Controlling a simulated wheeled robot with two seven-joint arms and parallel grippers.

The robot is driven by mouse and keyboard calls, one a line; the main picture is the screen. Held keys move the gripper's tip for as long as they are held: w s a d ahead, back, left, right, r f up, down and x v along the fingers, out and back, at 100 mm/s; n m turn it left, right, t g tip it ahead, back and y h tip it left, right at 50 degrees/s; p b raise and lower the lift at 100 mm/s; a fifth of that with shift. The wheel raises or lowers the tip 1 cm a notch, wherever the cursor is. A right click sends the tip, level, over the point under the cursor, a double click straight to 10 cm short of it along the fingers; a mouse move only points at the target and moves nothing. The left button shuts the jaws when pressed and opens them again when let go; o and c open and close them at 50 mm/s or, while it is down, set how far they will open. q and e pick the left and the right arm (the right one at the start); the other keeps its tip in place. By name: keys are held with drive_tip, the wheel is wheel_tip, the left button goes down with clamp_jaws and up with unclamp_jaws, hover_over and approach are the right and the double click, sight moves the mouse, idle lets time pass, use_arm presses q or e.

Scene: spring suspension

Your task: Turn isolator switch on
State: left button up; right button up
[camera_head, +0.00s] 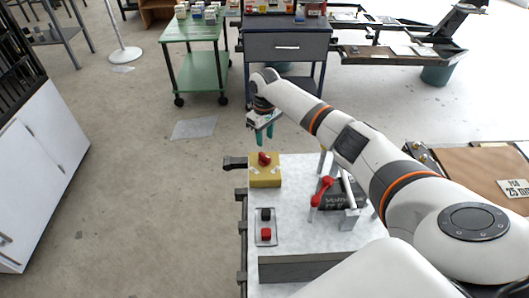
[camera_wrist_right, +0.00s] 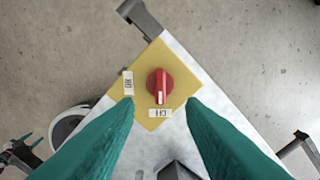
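The isolator switch is a yellow plate with a red rotary knob (camera_head: 264,158) at the far left corner of the white panel. In the right wrist view the red knob (camera_wrist_right: 160,82) sits mid-picture, its white pointer line towards the lower label (camera_wrist_right: 160,113). A second label (camera_wrist_right: 127,82) is left of the knob; the lettering is small and appears turned. My right gripper (camera_head: 265,136) is above and just beyond the switch, pointing down. Its teal fingers (camera_wrist_right: 158,102) are apart, with nothing between them, and do not touch the knob. My left gripper is not in view.
The white panel (camera_head: 295,190) also carries a red-handled lever (camera_head: 321,192) and a box with black and red buttons (camera_head: 266,228). A bracket (camera_head: 235,163) sticks out at its left edge. A green cart (camera_head: 193,70) and a dark drawer cart (camera_head: 287,47) stand behind, across open floor.

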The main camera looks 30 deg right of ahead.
sight(265, 155)
wheel_tip(265, 155, down, 8)
drive_tip(key=shift+f+b, duration=0.15)
drive_tip(key=shift+b, duration=0.15)
drive_tip(key=shift+c, duration=0.2)
clamp_jaws()
